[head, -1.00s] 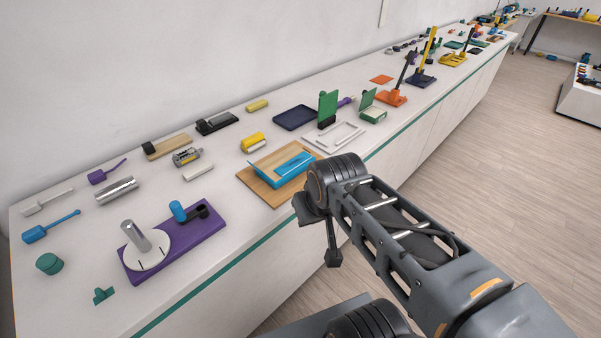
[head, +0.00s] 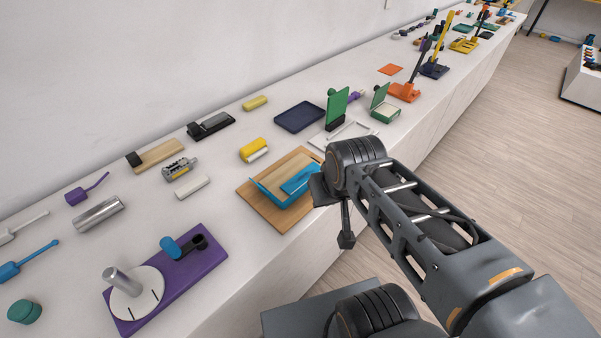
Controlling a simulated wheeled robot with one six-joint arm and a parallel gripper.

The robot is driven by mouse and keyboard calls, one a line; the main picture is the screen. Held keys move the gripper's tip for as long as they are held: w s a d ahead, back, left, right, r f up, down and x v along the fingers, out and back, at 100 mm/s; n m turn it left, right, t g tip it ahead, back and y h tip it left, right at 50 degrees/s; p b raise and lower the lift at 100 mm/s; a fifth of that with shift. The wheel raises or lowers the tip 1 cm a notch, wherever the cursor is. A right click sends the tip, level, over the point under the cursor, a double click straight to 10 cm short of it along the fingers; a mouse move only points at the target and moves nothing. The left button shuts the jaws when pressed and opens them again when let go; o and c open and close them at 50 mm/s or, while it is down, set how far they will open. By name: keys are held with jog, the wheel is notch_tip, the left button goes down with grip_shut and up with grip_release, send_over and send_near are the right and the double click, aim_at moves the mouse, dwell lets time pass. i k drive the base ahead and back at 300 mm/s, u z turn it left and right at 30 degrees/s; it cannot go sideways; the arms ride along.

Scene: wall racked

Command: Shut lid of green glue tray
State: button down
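The green glue tray (head: 385,113) stands near the front edge of the long white counter, right of centre in the head view. It is a small green box with a pale inside. Its green lid (head: 379,95) stands open, tilted up at the tray's left rear side. My gripper (head: 346,240) hangs at the end of my arm, in front of the counter's front edge and well short of the tray. Its fingers are small and partly hidden by the wrist, so I cannot tell if they are open. Nothing is seen held in it.
An upright green panel on a black base (head: 336,108) stands just left of the tray, and an orange stand (head: 404,92) behind it to the right. A white frame (head: 341,136) and a blue tray on a wooden board (head: 250,190) lie nearer.

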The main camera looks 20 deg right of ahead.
aim_at(381, 94)
jog(key=z, duration=2.25)
jog(key=i, duration=2.35)
jog(key=u, duration=3.2)
jog(key=i, duration=0.5)
jog(key=u, duration=0.05)
